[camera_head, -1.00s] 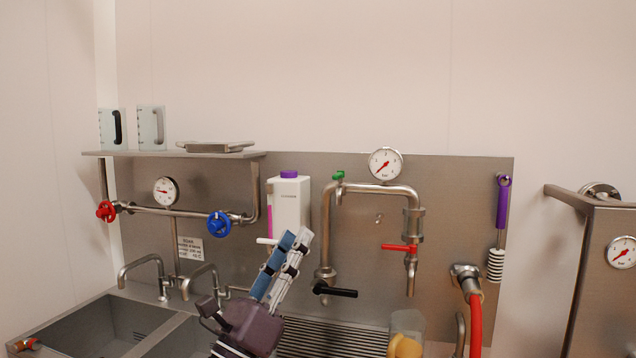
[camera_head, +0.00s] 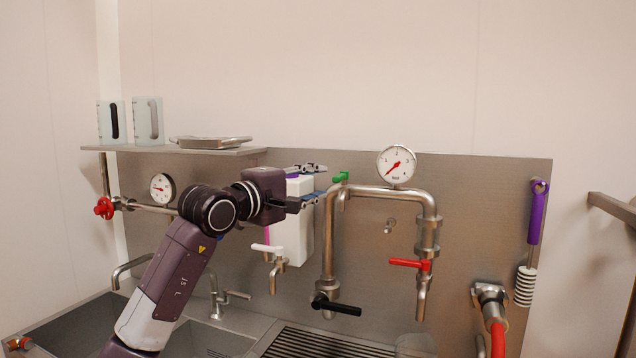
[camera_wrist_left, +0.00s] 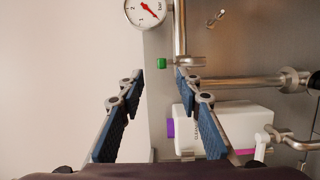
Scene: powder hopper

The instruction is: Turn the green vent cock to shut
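The green vent cock (camera_head: 340,177) sits on top of the bent steel pipe (camera_head: 327,245), at its upper left corner. In the left wrist view the green cock (camera_wrist_left: 161,63) shows as a small block just beyond the fingertips, in the gap between them. My left gripper (camera_head: 319,182) points right toward the cock, at about its height. Its blue-padded fingers (camera_wrist_left: 160,77) are spread and nothing is between them. The fingers appear apart from the cock. My right gripper is in neither view.
A white purple-capped container (camera_head: 292,235) stands behind my left gripper. A pressure gauge (camera_head: 396,164) sits on the pipe right of the cock. A red lever (camera_head: 408,263) and black lever (camera_head: 336,304) are lower. A shelf (camera_head: 180,150) is at left.

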